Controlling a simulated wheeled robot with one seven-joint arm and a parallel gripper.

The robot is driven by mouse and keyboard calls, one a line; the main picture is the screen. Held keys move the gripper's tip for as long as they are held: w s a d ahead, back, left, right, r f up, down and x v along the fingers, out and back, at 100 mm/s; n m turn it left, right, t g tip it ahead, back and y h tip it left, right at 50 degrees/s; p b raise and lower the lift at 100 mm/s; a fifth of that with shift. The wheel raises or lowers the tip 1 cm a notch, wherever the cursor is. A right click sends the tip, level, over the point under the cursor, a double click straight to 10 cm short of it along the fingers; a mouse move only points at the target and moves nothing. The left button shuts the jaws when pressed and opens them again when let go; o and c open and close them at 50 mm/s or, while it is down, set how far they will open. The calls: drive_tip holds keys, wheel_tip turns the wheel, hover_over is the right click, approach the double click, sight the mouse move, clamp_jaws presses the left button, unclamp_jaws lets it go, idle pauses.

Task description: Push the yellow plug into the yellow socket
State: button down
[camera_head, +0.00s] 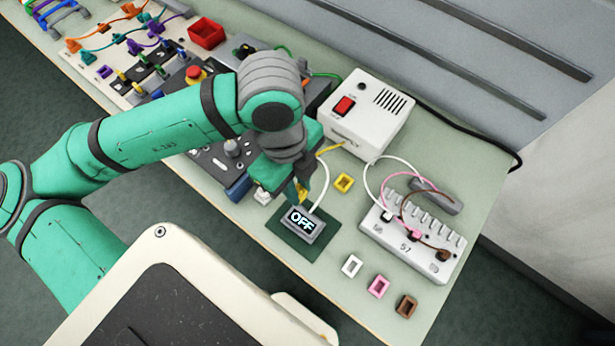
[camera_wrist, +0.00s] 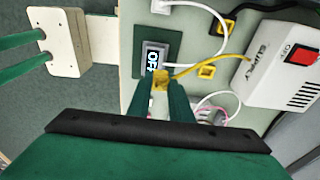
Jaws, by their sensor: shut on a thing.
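My gripper (camera_wrist: 160,88) is shut on the yellow plug (camera_wrist: 160,79), which shows between the green fingertips in the wrist view. A yellow wire runs from the plug toward the white supply box (camera_head: 367,114). In the head view my gripper (camera_head: 300,190) is over the back edge of the dark green mat, just behind the OFF display (camera_head: 303,224).
The control panel (camera_head: 215,150) lies left. A white wire loops beside my gripper.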

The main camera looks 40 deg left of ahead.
idle(0.3)
drive_tip(key=w+a, duration=0.8)
drive_tip(key=w, duration=0.5)
drive_tip(key=shift+w+f, duration=0.2)
drive_tip(key=shift+w, duration=0.2)
drive_tip(key=shift+f, duration=0.1)
drive_tip(key=shift+f, duration=4.55)
drive_tip(key=shift+f, duration=0.9)
drive_tip(key=c, duration=1)
unclamp_jaws()
drive_tip(key=shift+c, duration=0.2)
